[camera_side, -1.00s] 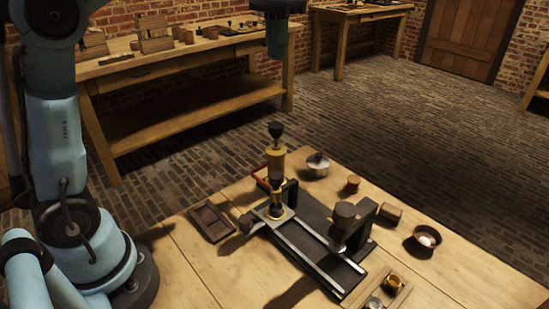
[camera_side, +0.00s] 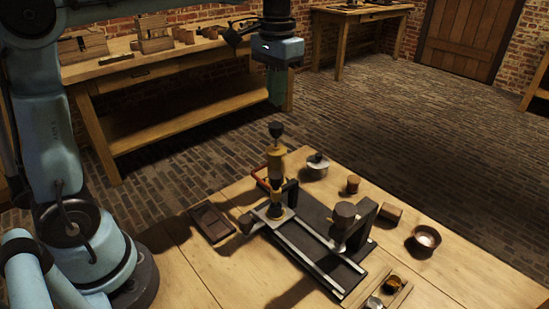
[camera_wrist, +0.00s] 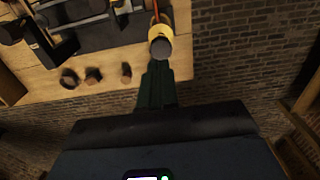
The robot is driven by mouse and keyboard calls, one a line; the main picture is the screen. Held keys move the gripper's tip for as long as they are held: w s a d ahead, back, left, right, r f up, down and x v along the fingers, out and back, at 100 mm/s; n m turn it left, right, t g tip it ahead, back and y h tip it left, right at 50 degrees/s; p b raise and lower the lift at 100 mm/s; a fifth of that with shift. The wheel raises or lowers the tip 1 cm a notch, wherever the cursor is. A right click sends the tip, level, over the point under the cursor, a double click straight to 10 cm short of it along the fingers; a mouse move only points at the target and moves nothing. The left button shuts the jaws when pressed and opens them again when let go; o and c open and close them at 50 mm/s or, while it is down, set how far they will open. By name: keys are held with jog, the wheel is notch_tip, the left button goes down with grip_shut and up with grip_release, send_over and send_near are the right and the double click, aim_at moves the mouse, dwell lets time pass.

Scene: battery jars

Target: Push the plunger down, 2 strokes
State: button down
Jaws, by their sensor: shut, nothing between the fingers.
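The plunger, with a dark rounded knob (camera_side: 275,130) on top, stands upright on a yellow pump body (camera_side: 276,160) at the back end of the dark frame on the table. In the wrist view the knob (camera_wrist: 161,47) shows from above inside a yellow ring, just beyond my fingertips. My gripper (camera_side: 277,102) points straight down, shut and empty, above the knob with a small gap between them in the side view. Its green fingers (camera_wrist: 157,72) are together in the wrist view and hide part of the area below.
A lidded pot (camera_side: 317,162), small cup (camera_side: 353,184), block (camera_side: 391,213) and bowl (camera_side: 425,238) stand to the right.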

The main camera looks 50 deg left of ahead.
aim_at(277, 125)
jog(key=shift+f, duration=2.5)
jog(key=shift+f, duration=1.3)
notch_tip(277, 125, up, 14)
jog(key=shift+r, duration=0.15)
jog(key=shift+r, duration=0.1)
notch_tip(277, 125, up, 2)
jog(key=shift+r, duration=0.1)
